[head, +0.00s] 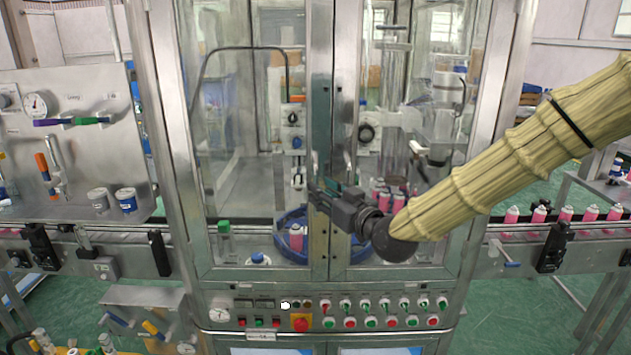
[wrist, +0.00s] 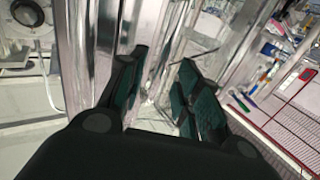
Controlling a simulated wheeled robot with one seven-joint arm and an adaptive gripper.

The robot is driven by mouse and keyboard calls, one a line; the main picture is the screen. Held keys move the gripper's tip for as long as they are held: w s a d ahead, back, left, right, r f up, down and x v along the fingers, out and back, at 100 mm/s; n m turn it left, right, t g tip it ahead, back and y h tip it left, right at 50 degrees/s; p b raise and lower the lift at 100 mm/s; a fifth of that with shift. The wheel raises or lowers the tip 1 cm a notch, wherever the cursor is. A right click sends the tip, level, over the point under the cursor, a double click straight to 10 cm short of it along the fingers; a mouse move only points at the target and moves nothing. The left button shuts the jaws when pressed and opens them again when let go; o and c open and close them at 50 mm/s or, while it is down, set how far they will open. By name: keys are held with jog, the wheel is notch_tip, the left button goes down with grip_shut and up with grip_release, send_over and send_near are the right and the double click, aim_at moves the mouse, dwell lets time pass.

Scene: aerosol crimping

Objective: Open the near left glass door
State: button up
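The near left glass door (head: 238,165) stands at the front of the metal cabinet and looks shut, its steel edge (head: 320,95) beside the right door (head: 436,240). My gripper (head: 318,192) is at the meeting edges of the two doors, roughly mid-height. In the wrist view my gripper (wrist: 163,62) has its two dark green-padded fingers apart, with bright metal frame behind and between them. I cannot tell whether the fingers touch the door. A small grey handle-like piece (head: 314,162) shows just above the fingers; its lower part is hidden.
Below the doors runs a control panel (head: 335,313) with several buttons and knobs. A gauge panel (head: 70,135) stands at the left. Conveyors extend to both sides, with pink cans (head: 565,213) at the right. Inside is a blue round ring (head: 288,250).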

aim_at(316, 215)
jog(key=shift+p+x, duration=0.7)
jog(key=shift+x, duration=1.15)
grip_shut()
